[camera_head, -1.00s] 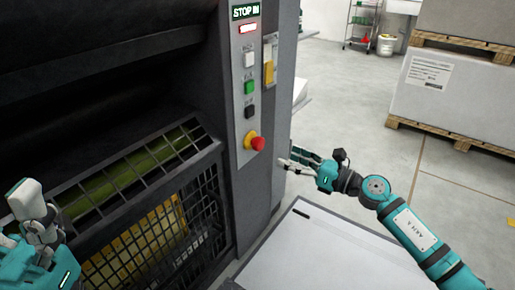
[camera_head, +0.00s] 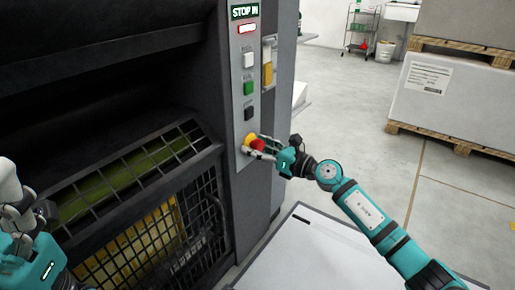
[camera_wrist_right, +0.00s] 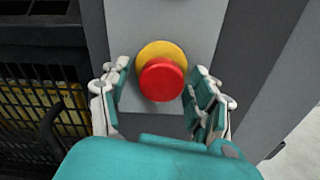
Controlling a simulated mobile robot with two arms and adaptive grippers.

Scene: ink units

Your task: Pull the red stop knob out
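The red stop knob (camera_head: 257,145) sits on a yellow base (camera_head: 249,138) low on the grey control panel. It also shows in the right wrist view (camera_wrist_right: 161,80), in front of its yellow ring (camera_wrist_right: 160,50). My right gripper (camera_head: 262,148) is at the knob, and in the wrist view its open fingers (camera_wrist_right: 160,96) stand on either side of it with gaps visible. The sign above the panel (camera_head: 245,12) reads "STOP IN". My left gripper (camera_head: 18,205) is at the lower left edge, partly cut off; its finger opening is unclear.
White (camera_head: 249,60), green (camera_head: 248,88) and black (camera_head: 249,113) buttons sit above the knob. A mesh guard (camera_head: 205,215) covers the machine's lower left. A white-topped surface (camera_head: 310,255) lies below my right arm. Pallets with wrapped loads (camera_head: 450,100) stand at the right.

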